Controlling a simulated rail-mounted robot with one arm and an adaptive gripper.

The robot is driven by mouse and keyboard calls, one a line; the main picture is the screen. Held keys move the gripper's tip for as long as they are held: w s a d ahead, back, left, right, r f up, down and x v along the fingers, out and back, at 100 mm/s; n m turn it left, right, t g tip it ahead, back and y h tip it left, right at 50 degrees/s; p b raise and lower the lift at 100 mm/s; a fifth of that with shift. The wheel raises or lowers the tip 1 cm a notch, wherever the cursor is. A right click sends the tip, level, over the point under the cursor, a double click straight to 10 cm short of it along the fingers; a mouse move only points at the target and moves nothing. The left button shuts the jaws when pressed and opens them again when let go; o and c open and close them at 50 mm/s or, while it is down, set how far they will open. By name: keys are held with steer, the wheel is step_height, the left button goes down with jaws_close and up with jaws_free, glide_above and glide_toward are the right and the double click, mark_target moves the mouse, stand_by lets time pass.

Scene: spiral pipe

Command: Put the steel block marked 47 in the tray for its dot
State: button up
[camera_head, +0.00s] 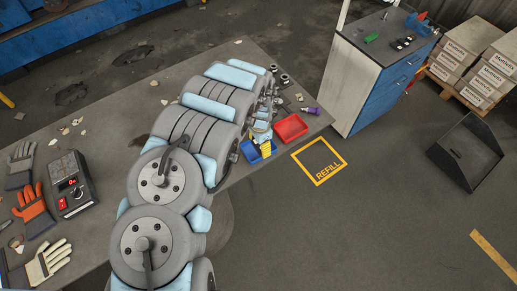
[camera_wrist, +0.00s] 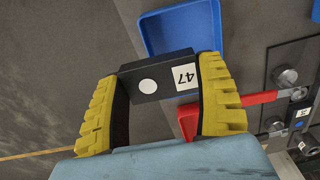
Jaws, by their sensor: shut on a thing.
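My gripper (camera_wrist: 160,95), with yellow ribbed fingers, is shut on a dark block (camera_wrist: 150,74). The block's visible face carries a white dot and a white label reading 47. In the wrist view a blue tray (camera_wrist: 180,32) lies just beyond the block, its visible inside empty. A red tray (camera_wrist: 187,121) shows behind the gripper, partly hidden by a finger. In the head view my gripper (camera_head: 264,147) is over or beside the blue tray (camera_head: 250,154), and the red tray (camera_head: 290,127) is just right of it. The block cannot be made out there.
The grey bench (camera_head: 110,110) holds gloves (camera_head: 35,210), a meter box (camera_head: 72,183) and small metal parts (camera_head: 283,80). A purple-capped tube (camera_head: 311,111) lies right of the red tray. A yellow REFILL square (camera_head: 320,162) is on the floor; a blue drawer cabinet (camera_head: 385,85) stands beyond.

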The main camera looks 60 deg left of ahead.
steer(key=shift+w+a+f, duration=0.15)
steer(key=shift+a+f, duration=0.1)
steer(key=shift+f, duration=0.15)
steer(key=shift+w+a+f, duration=0.2)
steer(key=shift+a+f, duration=0.4)
steer(key=shift+f, duration=0.1)
steer(key=shift+w+a+f, duration=0.2)
steer(key=shift+a+f, duration=0.35)
steer(key=shift+f, duration=0.1)
steer(key=shift+a+f, duration=0.1)
